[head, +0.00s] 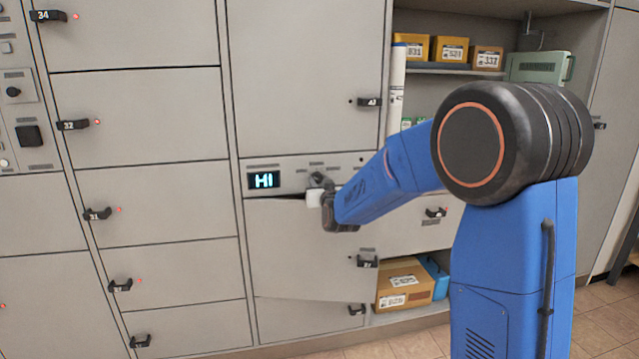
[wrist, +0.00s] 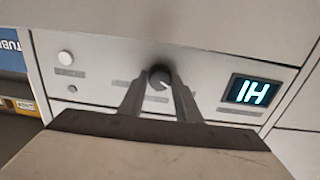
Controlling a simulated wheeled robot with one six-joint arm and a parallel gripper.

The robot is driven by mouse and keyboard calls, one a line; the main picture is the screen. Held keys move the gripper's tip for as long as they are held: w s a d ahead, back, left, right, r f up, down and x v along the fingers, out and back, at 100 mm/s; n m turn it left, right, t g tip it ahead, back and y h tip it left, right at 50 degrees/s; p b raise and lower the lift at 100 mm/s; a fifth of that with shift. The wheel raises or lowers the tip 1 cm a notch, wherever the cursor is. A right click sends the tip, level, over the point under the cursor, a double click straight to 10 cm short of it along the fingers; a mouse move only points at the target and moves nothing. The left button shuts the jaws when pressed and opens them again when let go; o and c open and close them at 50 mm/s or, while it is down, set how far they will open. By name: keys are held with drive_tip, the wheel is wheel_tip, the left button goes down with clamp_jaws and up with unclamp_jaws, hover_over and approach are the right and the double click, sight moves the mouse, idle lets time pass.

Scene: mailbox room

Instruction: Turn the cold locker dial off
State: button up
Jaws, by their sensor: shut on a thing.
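The cold locker dial (wrist: 159,77) is a small dark round knob on the grey control panel (wrist: 110,62). In the wrist view my gripper (wrist: 158,88) has one finger on each side of it and is shut on it. In the head view the dial (head: 317,179) shows just above my gripper (head: 322,193), which partly covers it. In the wrist view the display (wrist: 250,92) is upside down, at the right.
Grey locker doors with black handles surround the panel; the door below it (head: 300,240) looks slightly ajar. A white button (wrist: 65,58) is on the panel. Shelves at right hold yellow boxes (head: 450,49), and a brown carton (head: 405,284) sits low.

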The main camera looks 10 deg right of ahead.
drive_tip(key=o, duration=1.1)
drive_tip(key=shift+c, duration=0.2)
drive_tip(key=s, duration=1.7)
drive_tip(key=shift+s, duration=0.2)
drive_tip(key=shift+s, duration=0.1)
drive_tip(key=s+d+f+g, duration=0.2)
drive_tip(key=s+f+g, duration=0.1)
drive_tip(key=s, duration=1)
drive_tip(key=s+d+f+g, duration=0.2)
drive_tip(key=s+f+g, duration=0.2)
drive_tip(key=s, duration=0.9)
drive_tip(key=s+d+f+g, duration=0.3)
drive_tip(key=s+g, duration=0.3)
drive_tip(key=s, duration=0.7)
drive_tip(key=shift+f, duration=0.7)
